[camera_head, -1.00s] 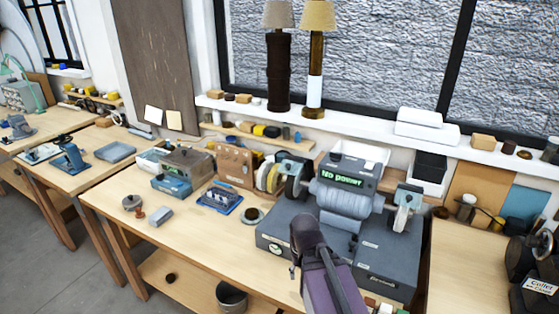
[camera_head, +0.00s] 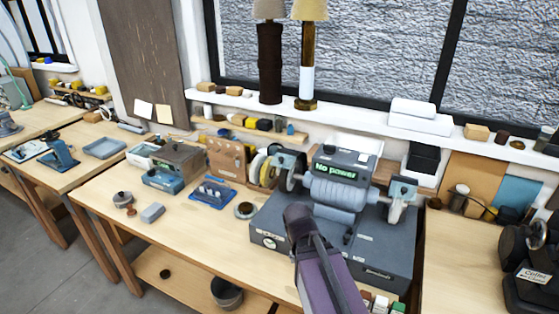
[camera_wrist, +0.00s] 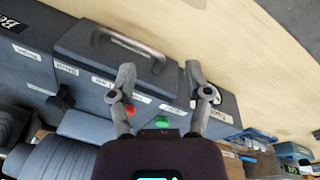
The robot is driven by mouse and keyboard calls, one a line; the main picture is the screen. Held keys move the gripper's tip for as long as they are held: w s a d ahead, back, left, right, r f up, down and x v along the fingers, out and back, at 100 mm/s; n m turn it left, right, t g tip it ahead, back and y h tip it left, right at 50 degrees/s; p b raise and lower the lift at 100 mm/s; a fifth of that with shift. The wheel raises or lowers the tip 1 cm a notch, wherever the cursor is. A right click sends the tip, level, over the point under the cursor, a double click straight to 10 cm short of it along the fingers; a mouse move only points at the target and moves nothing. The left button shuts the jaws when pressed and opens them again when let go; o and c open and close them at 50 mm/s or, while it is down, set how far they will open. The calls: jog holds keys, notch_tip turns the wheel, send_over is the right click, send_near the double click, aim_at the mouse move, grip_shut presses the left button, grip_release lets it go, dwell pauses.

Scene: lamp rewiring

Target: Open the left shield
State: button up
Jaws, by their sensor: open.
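A grey bench machine with a rounded motor (camera_head: 338,192) stands on the workbench, its display (camera_head: 335,169) reading "No power". The left shield (camera_head: 291,160) is a pale blue-grey piece over the wheel at the motor's left end. A similar right shield (camera_head: 402,188) sits over the right wheel. My gripper (camera_wrist: 158,72) is open and empty in the wrist view, its fingers spread above the machine's grey base (camera_wrist: 75,75) with its handle and labels. In the head view my purple arm covers part of the base front, and the fingertips cannot be made out.
Two lamps (camera_head: 270,60) stand on the sill behind. A bucket (camera_head: 227,293) is on the lower shelf.

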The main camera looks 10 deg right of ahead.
jog(key=w+d+r+m+t+h, duration=0.1)
jog(key=w+r+m+t+h, duration=0.25)
jog(key=w, duration=0.25)
jog(key=m+t+h, duration=0.3)
jog(key=t+h, duration=0.3)
jog(key=t, duration=0.5)
send_near(280, 161)
jog(key=v, duration=0.3)
jog(key=shift+w+r+n+g+b, duration=0.15)
jog(key=shift+r+n+g+b, duration=0.1)
jog(key=shift+r+b, duration=0.15)
jog(key=shift+w+d, duration=0.1)
jog(key=shift+w, duration=0.05)
jog(key=x, duration=1.3)
jog(key=shift+w+d, duration=0.1)
jog(key=shift+w, duration=0.15)
